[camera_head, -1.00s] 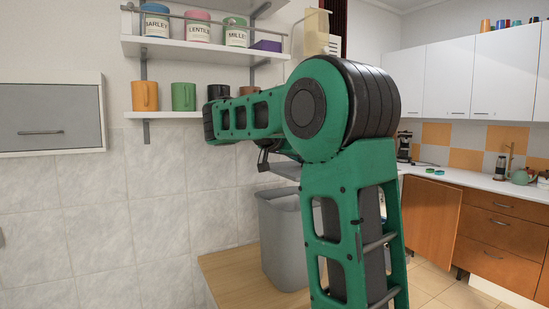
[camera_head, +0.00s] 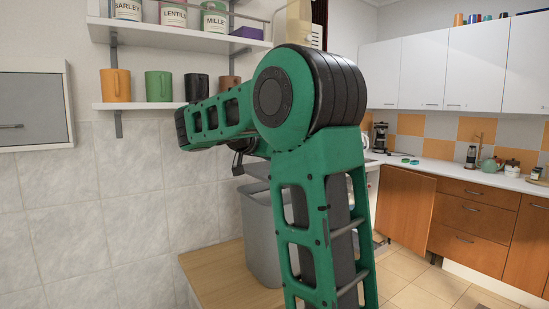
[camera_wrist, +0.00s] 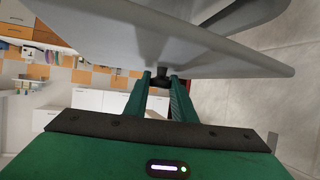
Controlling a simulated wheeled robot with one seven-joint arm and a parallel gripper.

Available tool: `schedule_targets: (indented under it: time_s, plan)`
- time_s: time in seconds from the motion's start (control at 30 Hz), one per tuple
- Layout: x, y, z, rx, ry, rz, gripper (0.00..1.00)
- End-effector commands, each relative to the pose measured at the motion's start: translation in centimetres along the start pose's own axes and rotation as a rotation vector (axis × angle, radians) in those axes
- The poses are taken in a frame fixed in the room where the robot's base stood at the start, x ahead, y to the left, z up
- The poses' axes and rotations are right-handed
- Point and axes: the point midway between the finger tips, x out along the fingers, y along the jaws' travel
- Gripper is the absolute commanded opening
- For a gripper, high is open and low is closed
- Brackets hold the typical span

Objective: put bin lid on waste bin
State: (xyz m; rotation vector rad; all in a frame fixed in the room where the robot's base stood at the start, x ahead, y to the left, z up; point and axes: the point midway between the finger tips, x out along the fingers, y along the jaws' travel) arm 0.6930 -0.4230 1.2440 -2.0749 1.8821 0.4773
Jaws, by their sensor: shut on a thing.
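The grey waste bin (camera_head: 262,240) stands upright on a wooden top in the head view, its right side hidden behind my green arm. The grey bin lid (camera_head: 257,168) shows partly above the bin's opening, mostly hidden by my arm. In the wrist view the lid (camera_wrist: 225,58) is a broad grey plate across the upper middle. My gripper (camera_wrist: 162,76) is shut on a small dark handle at the lid's near face. In the head view my gripper (camera_head: 238,160) is a small dark shape at the lid's left. I cannot tell whether lid and bin touch.
The wooden top (camera_head: 215,270) is bare left of the bin. A tiled wall (camera_head: 60,220) is close behind. A shelf (camera_head: 150,105) with several mugs is above left, near my forearm.

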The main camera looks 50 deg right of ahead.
Motion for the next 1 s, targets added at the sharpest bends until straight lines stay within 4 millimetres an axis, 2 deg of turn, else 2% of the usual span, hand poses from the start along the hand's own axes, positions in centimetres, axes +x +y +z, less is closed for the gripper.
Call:
schedule_targets:
  time_s: [1.0]
  plan:
    - [2.4,-0.1,5.3,-0.001,0.000,-0.002,0.00]
